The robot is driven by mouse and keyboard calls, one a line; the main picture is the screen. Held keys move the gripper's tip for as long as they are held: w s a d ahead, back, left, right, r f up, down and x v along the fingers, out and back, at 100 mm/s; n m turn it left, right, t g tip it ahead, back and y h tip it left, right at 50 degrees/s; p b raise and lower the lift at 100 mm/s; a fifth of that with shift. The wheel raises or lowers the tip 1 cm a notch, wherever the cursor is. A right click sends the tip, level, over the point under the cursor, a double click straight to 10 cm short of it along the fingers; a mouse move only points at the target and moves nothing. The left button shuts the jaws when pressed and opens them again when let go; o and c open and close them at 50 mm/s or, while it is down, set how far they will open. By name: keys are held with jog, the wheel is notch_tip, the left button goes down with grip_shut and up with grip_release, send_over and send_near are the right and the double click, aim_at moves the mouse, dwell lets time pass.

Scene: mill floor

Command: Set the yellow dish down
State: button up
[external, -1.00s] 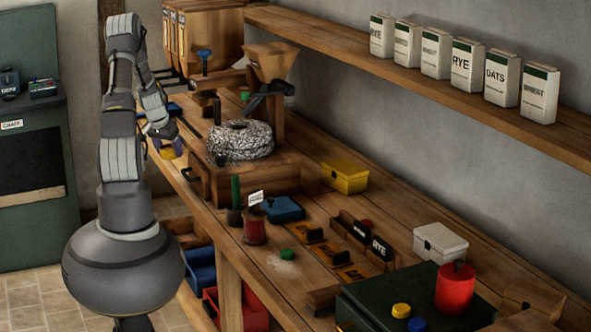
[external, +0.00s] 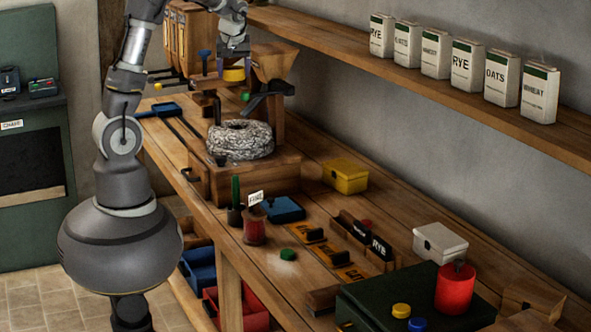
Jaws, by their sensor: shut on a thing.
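My gripper (external: 233,65) is raised above the far part of the bench, in front of the wooden hopper. It is shut on the yellow dish (external: 234,75), which shows as a small yellow disc between the fingers. The dish is in the air, above and beyond the round millstone (external: 240,139). The fingers hide part of it, and its exact distance from the hopper is hard to tell.
The millstone sits on a wooden block, with a wooden funnel (external: 272,62) behind it. A yellow box (external: 345,176), a blue tray (external: 282,209) and a white box (external: 440,243) stand along the bench. A shelf (external: 430,85) with grain packets runs above.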

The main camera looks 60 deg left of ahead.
jog(key=shift+w+d+r, duration=0.15)
jog(key=shift+d+r, duration=0.3)
jog(key=shift+r, duration=0.1)
jog(key=shift+w+d+r, duration=0.15)
jog(key=shift+d+r, duration=0.3)
jog(key=shift+r, duration=0.05)
jog(key=w+d+f+m+t+h+b, duration=0.1)
jog(key=w+d+f+m+h+b, duration=0.35)
jog(key=d+f, duration=1)
jog(key=w+d+f+m+t+b, duration=0.15)
jog(key=d+f+m+b, duration=0.45)
jog(key=d+f+m, duration=0.8)
jog(key=h+p, duration=0.1)
jog(key=p, duration=0.3)
send_over(334, 213)
jog(key=f, duration=0.1)
notch_tip(334, 213, down, 10)
jog(key=b, duration=0.2)
jog(key=shift+s+f+b, duration=0.1)
jog(key=shift+b, duration=0.2)
jog(key=shift+h, duration=0.25)
